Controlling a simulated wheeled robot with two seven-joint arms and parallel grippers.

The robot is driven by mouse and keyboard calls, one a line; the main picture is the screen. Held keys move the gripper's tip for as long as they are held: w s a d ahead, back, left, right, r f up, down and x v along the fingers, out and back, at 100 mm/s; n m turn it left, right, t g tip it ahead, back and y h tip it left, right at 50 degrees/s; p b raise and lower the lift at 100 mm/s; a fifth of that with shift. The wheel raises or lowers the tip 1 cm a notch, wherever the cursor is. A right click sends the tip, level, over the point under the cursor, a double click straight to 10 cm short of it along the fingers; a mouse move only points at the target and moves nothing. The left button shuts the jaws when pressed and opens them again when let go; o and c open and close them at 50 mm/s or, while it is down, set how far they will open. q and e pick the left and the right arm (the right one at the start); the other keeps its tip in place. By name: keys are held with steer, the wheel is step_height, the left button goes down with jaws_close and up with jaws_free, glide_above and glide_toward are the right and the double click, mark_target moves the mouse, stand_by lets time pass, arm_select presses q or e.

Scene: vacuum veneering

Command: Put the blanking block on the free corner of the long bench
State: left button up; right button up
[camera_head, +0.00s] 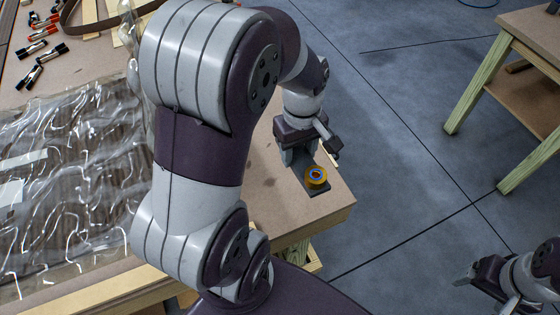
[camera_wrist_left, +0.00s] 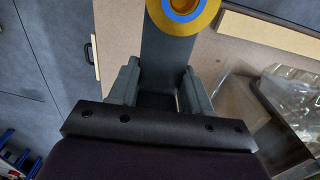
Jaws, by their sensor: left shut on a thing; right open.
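The blanking block (camera_head: 320,190) is a dark flat bar with an orange-yellow ring with a blue inner band on its outer end. In the left wrist view, the bar (camera_wrist_left: 165,55) runs between the fingers and away from them. My left gripper (camera_head: 301,158) is shut on its near end. The block is over the bare corner of the long bench (camera_head: 335,205); I cannot tell whether it touches the top. My right gripper (camera_head: 464,279) is open and empty over the floor at the lower right.
A clear, wrinkled vacuum bag (camera_head: 70,190) covers the bench's left part. Several small clamps (camera_head: 40,48) lie at the far left, near a brown strap (camera_head: 100,22). A separate wooden table (camera_head: 525,85) stands at the right, with open floor between.

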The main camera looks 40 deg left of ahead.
mark_target(299, 160)
arm_select(q)
steer(key=f+b, duration=0.1)
steer(key=s+d+f+b, duration=0.1)
steer(key=f+b, duration=0.1)
steer(key=shift+s+d+f, duration=0.1)
steer(key=shift+s+f, duration=0.1)
steer(key=w+a+f, duration=0.2)
steer(key=w+f, duration=0.1)
steer(key=w+a+f, duration=0.3)
steer(key=w+a+f+b, duration=0.1)
steer(key=w+a+f, duration=0.2)
steer(key=f, duration=0.1)
steer(key=shift+w, duration=0.15)
step_height(299, 160, down, 4)
steer(key=shift+r, duration=0.2)
steer(key=shift+f, duration=0.3)
arm_select(e)
steer(key=f, duration=0.3)
steer(key=s+f, duration=0.1)
steer(key=shift+d+f, duration=0.3)
steer(key=shift+f, duration=0.1)
arm_select(q)
steer(key=shift+f, duration=0.25)
arm_select(e)
steer(key=shift+f, duration=0.1)
arm_select(q)
steer(key=o, duration=1.2)
